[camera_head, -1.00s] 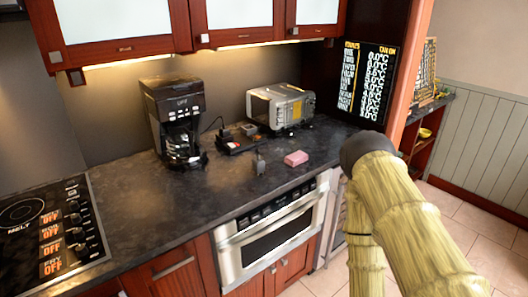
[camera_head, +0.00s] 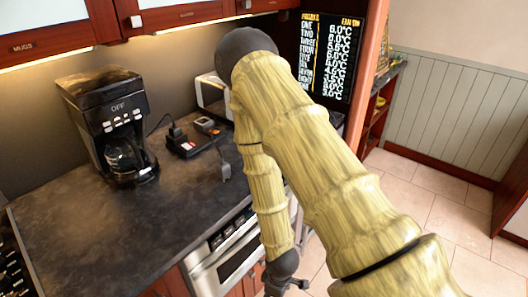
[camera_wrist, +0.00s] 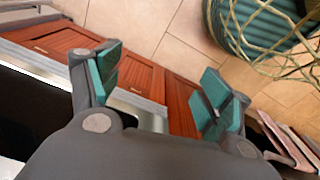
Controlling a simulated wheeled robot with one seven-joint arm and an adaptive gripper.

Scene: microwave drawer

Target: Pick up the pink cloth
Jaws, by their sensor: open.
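The pink cloth is not visible in the head view now; my arm covers the part of the counter where a pink block-shaped item lay a second ago. My gripper (camera_wrist: 163,88) is open and empty in the wrist view, its two teal-padded fingers wide apart over cabinet fronts and floor. In the head view my gripper (camera_head: 285,283) hangs low by the counter's front, partly cut off by the frame's bottom edge. Pinkish flat pieces (camera_wrist: 288,142) show at the right edge of the wrist view; I cannot tell what they are.
The dark counter (camera_head: 120,225) carries a coffee maker (camera_head: 112,130), a partly hidden toaster (camera_head: 212,95) and small devices (camera_head: 190,140). The steel drawer front (camera_head: 222,260) is below. A teal wire-covered container (camera_wrist: 265,32) stands on the tiled floor (camera_wrist: 180,40).

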